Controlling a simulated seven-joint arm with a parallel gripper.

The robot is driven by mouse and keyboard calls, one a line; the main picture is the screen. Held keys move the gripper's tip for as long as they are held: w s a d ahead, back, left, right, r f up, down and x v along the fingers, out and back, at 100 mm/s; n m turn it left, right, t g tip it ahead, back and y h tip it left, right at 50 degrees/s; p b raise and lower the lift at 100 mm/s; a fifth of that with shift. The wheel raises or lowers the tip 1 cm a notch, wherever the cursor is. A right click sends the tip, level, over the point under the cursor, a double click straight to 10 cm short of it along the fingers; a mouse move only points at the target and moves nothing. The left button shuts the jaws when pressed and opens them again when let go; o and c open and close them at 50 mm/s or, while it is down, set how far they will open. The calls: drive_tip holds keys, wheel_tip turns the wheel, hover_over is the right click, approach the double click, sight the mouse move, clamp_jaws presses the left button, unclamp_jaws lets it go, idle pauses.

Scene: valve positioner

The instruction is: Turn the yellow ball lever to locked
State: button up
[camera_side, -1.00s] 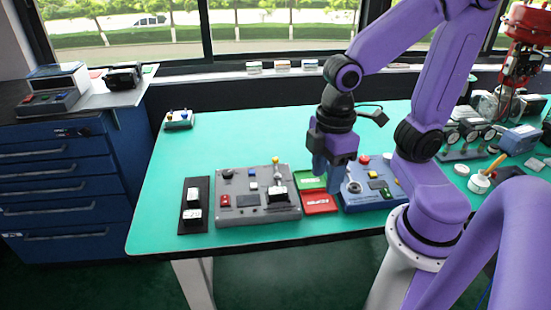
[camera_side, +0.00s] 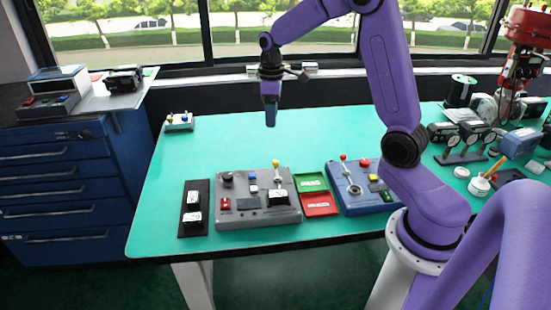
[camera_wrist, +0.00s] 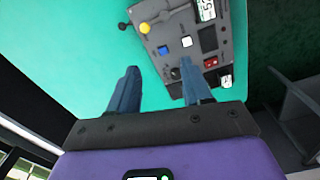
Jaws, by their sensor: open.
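The yellow ball lever (camera_side: 275,163) stands on the right part of a grey control panel (camera_side: 236,218), its ball pointing up and toward the far side. In the wrist view the yellow ball (camera_wrist: 144,28) is near the top, with its arm running to the right. My gripper (camera_side: 271,124) hangs pointing down above the table, behind the panel and well clear of the lever. Its two fingers show apart and empty in the wrist view (camera_wrist: 158,70). I cannot read any locked mark near the lever.
A blue box (camera_side: 372,208) with a red ball lever (camera_side: 343,157) stands to the right. Green (camera_side: 311,181) and red (camera_side: 319,203) trays lie between. A black strip with gauges (camera_side: 181,205) is at left. The far middle of the table is clear.

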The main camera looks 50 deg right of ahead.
sight(275, 161)
drive_tip(key=d+f, duration=0.1)
drive_tip(key=f, duration=0.5)
drive_tip(key=d+f, duration=0.1)
drive_tip(key=f, duration=0.5)
drive_tip(key=w+d+f, duration=0.1)
drive_tip(key=f, duration=0.5)
drive_tip(key=shift+d, duration=0.1)
clamp_jaws()
